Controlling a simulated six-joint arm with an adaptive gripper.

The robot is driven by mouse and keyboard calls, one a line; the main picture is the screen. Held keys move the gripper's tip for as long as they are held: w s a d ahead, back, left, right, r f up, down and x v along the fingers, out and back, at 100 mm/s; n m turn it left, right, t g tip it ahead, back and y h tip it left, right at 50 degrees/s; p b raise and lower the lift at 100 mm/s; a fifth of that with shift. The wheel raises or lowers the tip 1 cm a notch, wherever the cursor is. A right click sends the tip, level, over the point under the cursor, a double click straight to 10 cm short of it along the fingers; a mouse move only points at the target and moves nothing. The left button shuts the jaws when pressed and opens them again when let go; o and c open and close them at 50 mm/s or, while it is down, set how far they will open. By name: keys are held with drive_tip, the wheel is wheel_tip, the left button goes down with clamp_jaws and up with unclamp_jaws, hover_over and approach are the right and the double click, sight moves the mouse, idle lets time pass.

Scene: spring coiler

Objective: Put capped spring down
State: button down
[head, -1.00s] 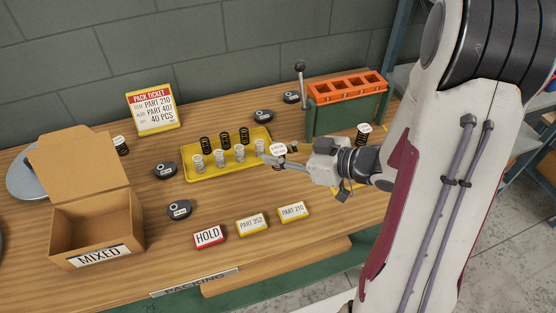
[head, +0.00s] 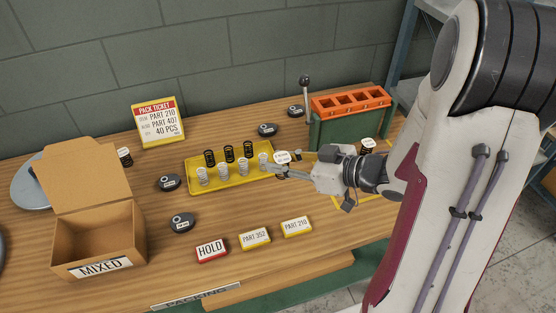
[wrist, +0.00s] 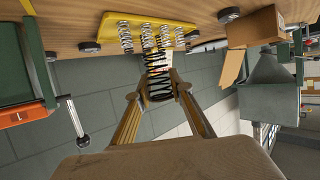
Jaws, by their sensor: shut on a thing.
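My gripper (head: 276,172) is shut on a dark spring with a white cap (head: 282,157), just off the right end of the yellow tray (head: 196,182). In the wrist view the black coils (wrist: 160,84) stand between the two fingertips (wrist: 159,92). The cap cannot be made out there, and whether the spring's foot touches anything is hidden. The tray holds a back row of black springs (head: 228,153) and a front row of silver springs (head: 225,172). Other white-capped dark springs stand at the left (head: 125,156) and the right (head: 368,146).
A green fixture with an orange slotted top (head: 350,102) and a lever (head: 306,90) stands behind my gripper. A cardboard box marked MIXED (head: 98,240) is at left. HOLD (head: 211,250) and part signs line the front. Round dark pucks (head: 181,223) are scattered about.

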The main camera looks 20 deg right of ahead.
sight(282, 157)
drive_tip(key=shift+r, duration=0.1)
drive_tip(key=shift+r, duration=2.6)
drive_tip(key=w+a+r+n+g+y, duration=0.1)
drive_tip(key=w+a+n+g+y, duration=0.1)
drive_tip(key=w+a, duration=0.5)
drive_tip(key=w+a+r+n+g+y, duration=0.1)
drive_tip(key=w+a+n+g, duration=0.15)
drive_tip(key=w, duration=0.85)
drive_tip(key=w+a+f+n+g+y, duration=0.15)
drive_tip(key=w+a, duration=0.25)
drive_tip(key=a, duration=0.6)
drive_tip(key=w+a+f+n+g, duration=0.1)
drive_tip(key=w+a+n+g, duration=0.25)
drive_tip(key=a, duration=0.75)
drive_tip(key=shift+m+t, duration=0.35)
drive_tip(key=shift+m, duration=0.1)
drive_tip(key=shift+w+d+f, duration=0.1)
drive_tip(key=shift+f, duration=1.05)
drive_tip(key=shift+w+d+f, duration=0.1)
drive_tip(key=shift+f, duration=1.05)
drive_tip(key=shift+f, duration=3.1)
